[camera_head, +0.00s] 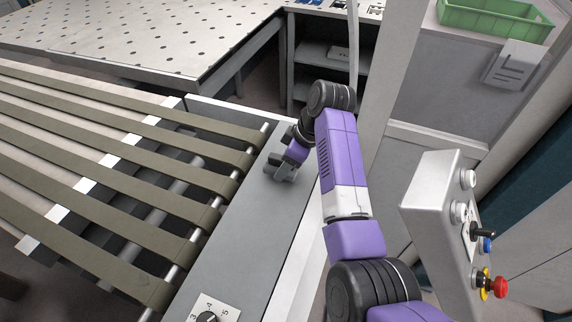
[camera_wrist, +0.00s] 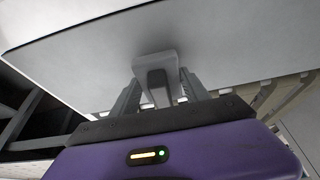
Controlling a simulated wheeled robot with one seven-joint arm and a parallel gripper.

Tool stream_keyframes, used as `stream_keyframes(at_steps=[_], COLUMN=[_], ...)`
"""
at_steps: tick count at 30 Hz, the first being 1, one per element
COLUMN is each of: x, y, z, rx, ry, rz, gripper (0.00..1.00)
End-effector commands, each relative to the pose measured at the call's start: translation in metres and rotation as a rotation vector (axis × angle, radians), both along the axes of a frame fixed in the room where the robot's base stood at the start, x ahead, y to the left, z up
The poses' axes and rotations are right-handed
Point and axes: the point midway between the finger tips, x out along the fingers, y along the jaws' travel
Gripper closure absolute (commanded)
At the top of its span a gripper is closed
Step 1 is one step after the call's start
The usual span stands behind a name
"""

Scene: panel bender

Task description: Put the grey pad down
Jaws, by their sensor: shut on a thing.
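My gripper (camera_head: 284,170) is low over the grey flat side panel beside the belt conveyor. In the wrist view, its two fingers (camera_wrist: 160,92) are shut on the grey pad (camera_wrist: 156,64), a small light-grey block that sticks out past the fingertips. In the head view, the pad is mostly hidden by the gripper and hard to tell apart from it. The pad's far end is close to a broad pale grey surface in the wrist view. I cannot tell whether it touches that surface.
The grey panel (camera_head: 245,232) has free room towards the front, up to a dial plate (camera_head: 211,312). Olive belts (camera_head: 150,195) run at its left. A control box (camera_head: 440,215) with buttons stands at the right. A perforated table (camera_head: 140,35) and a green crate (camera_head: 495,18) are behind.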

Motion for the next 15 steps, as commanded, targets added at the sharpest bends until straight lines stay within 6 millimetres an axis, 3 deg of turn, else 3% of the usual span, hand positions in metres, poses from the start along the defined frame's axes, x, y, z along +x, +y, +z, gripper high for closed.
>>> stream_keyframes(at_steps=[4, 15], x=[0.000, 0.000], y=[0.000, 0.000], z=[-0.012, -0.016], rx=[0.000, 0.000], ry=[-0.002, -0.002], rz=[0.001, 0.001], gripper=[0.79, 0.79])
